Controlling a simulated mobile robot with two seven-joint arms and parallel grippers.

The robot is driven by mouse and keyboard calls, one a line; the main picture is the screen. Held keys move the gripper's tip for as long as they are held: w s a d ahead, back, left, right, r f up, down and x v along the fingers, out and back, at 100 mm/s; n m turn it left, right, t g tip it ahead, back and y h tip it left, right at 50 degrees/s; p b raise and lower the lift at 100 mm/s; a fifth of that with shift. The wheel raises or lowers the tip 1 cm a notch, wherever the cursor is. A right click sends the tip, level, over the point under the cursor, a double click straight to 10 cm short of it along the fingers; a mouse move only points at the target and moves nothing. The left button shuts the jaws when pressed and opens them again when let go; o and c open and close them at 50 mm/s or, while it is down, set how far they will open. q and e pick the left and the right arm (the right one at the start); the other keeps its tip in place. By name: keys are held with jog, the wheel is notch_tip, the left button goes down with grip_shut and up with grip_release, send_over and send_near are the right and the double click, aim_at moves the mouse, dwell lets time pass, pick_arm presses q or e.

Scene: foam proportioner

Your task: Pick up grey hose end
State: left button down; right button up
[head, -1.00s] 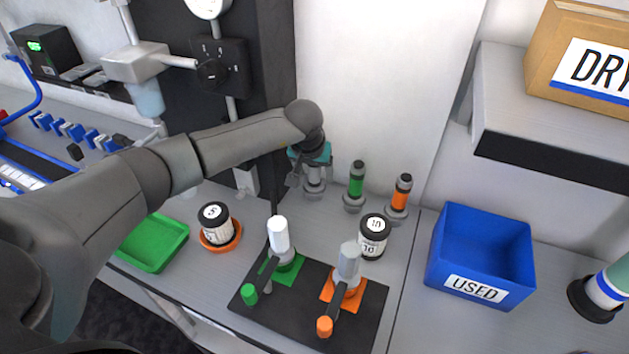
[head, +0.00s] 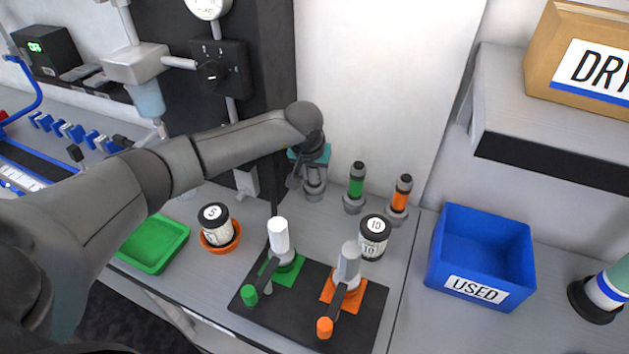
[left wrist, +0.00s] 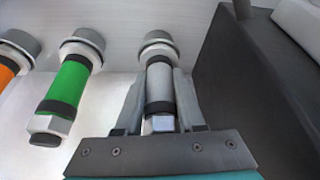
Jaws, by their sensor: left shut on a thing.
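The grey hose end (left wrist: 159,92) stands in its round grey collar at the wall in the left wrist view, with the gripper's two fingers on either side of it. In the head view the grey hose end (head: 315,186) is partly hidden by my gripper. My left gripper (left wrist: 158,112) is shut on it; in the head view the gripper (head: 310,172) points down at the back of the bench. A green hose end (head: 356,185) and an orange hose end (head: 401,195) stand to the right, apart from the gripper. My right gripper is not in view.
Two black-lidded jars (head: 373,237) (head: 217,226) stand in front. A dark mat (head: 367,326) holds two levered valves. A green tray (head: 155,243) lies left and a blue USED bin (head: 482,256) right. A dark column (head: 268,80) rises close left of the gripper.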

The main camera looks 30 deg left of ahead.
pick_arm(q)
jog(key=shift+r, duration=0.1)
dwell(0.3)
jog(key=shift+d+r+p, duration=0.1)
jog(key=shift+r+p, duration=0.55)
jog(key=shift+r, duration=9.3)
